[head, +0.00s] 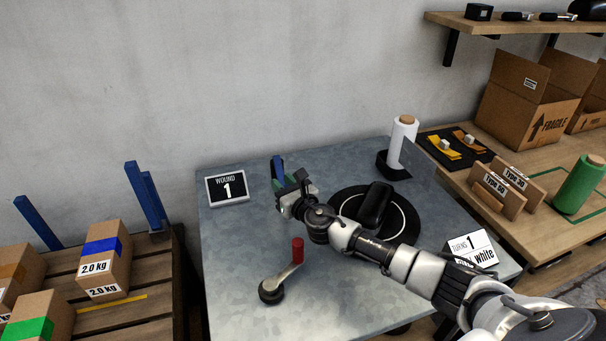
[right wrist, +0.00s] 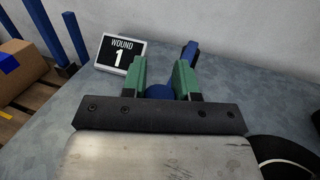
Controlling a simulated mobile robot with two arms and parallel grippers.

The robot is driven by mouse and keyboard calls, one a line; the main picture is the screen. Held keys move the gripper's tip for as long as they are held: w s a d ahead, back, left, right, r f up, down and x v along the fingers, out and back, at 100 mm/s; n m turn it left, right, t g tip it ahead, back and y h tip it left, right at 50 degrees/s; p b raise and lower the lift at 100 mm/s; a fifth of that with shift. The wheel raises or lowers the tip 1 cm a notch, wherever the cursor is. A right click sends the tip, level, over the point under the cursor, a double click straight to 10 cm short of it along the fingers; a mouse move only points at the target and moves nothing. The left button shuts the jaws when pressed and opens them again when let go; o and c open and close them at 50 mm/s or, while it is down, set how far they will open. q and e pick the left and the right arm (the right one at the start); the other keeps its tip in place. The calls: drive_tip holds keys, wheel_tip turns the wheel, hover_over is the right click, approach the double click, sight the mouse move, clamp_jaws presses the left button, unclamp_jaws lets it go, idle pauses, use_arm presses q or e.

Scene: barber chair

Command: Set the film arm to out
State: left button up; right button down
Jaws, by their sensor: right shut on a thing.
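A blue part that looks like the film arm (head: 277,168) stands at the back left of the grey metal table; a blue upright bar also shows in the right wrist view (right wrist: 189,54). My right gripper (head: 284,187) is at it. In the right wrist view, its green fingers (right wrist: 160,88) stand on either side of a rounded blue knob (right wrist: 159,91), and it is shut on this. The gripper hides much of the arm's lower part, so I cannot tell its setting. My left gripper is not in view.
The metal table (head: 235,290) bears a red-handled crank (head: 297,250), a round black turntable (head: 405,225) with a black object (head: 375,205), a white film roll (head: 402,143), a "WOUND 1" sign (head: 227,190) and a "TURNS 1, white" sign (head: 474,248). Boxes (head: 104,260) sit on a pallet at left.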

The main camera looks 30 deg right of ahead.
drive_tip(key=shift+w+a+r+m+h+p, duration=0.15)
drive_tip(key=shift+w+a+m+h, duration=0.2)
drive_tip(key=shift+a, duration=0.45)
drive_tip(key=shift+w+a+f+m+h+p, duration=0.1)
drive_tip(key=shift+w+a+h+p, duration=0.1)
drive_tip(key=shift+w+a+h, duration=0.45)
drive_tip(key=shift+w+a+r+m+h+p, duration=0.15)
drive_tip(key=shift+w+a+m, duration=0.1)
drive_tip(key=shift+a, duration=0.75)
drive_tip(key=shift+f, duration=0.1)
drive_tip(key=c, duration=0.8)
unclamp_jaws()
drive_tip(key=shift+f, duration=0.1)
drive_tip(key=shift+c, duration=0.2)
drive_tip(key=s, duration=0.7)
drive_tip(key=shift+s+p, duration=0.25)
drive_tip(key=shift+p, duration=0.15)
